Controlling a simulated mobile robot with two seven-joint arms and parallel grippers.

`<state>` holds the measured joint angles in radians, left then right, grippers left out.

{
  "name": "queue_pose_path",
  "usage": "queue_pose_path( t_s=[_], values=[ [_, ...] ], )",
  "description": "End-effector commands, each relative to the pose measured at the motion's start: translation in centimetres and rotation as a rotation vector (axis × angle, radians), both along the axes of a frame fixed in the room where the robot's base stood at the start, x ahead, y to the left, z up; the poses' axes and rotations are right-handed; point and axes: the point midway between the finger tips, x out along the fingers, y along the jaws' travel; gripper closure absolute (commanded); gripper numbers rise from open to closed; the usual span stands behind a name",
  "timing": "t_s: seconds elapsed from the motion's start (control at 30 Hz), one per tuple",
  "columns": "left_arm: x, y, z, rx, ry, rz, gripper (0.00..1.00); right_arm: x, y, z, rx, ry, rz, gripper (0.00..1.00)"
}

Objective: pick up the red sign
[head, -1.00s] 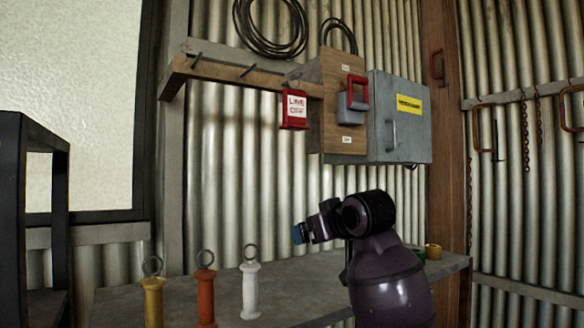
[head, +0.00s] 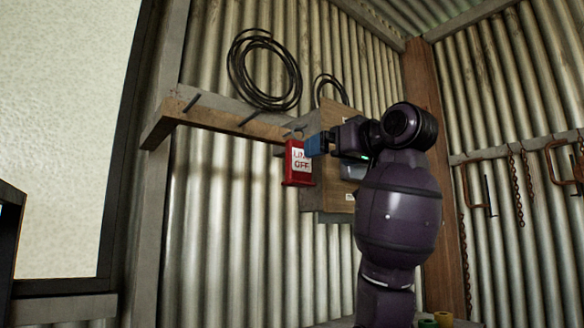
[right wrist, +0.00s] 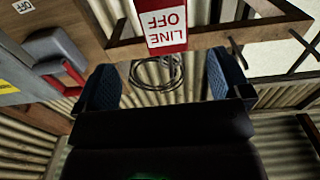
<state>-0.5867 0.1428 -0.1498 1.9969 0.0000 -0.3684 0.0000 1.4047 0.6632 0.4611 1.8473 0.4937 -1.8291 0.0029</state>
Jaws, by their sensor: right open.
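The red sign (head: 298,164) hangs below the wooden rail on the corrugated wall, with a white "LINE OFF" label. In the right wrist view the sign (right wrist: 164,28) appears upside down, just beyond and between the two blue finger pads. My right gripper (head: 312,146) is open and raised beside the sign's upper right edge in the head view; it also shows in the right wrist view (right wrist: 166,80). Nothing is between its fingers that I can make out as held. Whether it touches the sign cannot be told. My left gripper is not in view.
The wooden rail (head: 215,117) carries pegs left of the sign. A wooden switch board (head: 338,110) stands right behind my arm; its red-handled switch (right wrist: 62,75) shows in the wrist view. Black cable coils (head: 264,70) hang above. Two small cups (head: 442,319) sit low on the right.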

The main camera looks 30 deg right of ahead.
Motion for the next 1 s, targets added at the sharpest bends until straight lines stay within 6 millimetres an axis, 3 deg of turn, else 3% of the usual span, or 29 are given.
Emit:
queue_pose_path(
  t_s=[0.2,0.47,0.8,1.0],
  values=[
    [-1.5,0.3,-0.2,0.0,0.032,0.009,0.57,3.3,0.4,0.1,0.001,0.005,0.002,0.04],
    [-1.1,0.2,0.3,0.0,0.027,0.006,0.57,5.0,0.6,0.0,-0.001,0.004,0.001,0.04],
    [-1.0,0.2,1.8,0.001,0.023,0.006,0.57,9.1,1.3,0.3,0.0,0.005,0.001,0.04],
    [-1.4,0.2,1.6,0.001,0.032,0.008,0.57,9.9,1.4,0.2,-0.002,0.003,0.0,0.04]
  ],
)
